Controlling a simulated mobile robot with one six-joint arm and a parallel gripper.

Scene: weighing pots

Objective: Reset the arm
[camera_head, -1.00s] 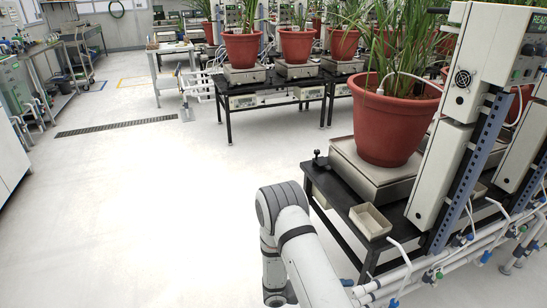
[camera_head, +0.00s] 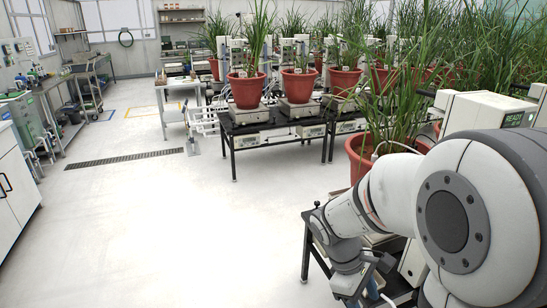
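My arm fills the lower right of the head view, its large white and grey joint close to the camera. It reaches back left to a smaller wrist. My gripper (camera_head: 368,280) seems to be the dark part below that wrist, at the lower edge of the picture. Its fingers are not clear, so I cannot tell whether it is open or shut, and I see nothing held in it. The arm hides much of the near weighing table and the lower part of the nearest red pot (camera_head: 358,160).
The near black table (camera_head: 308,232) stands right beside my arm. Farther back, a black table (camera_head: 234,160) bears scales with red pots (camera_head: 246,90). A white cabinet (camera_head: 15,185) is at the left. The pale floor (camera_head: 150,230) between is clear.

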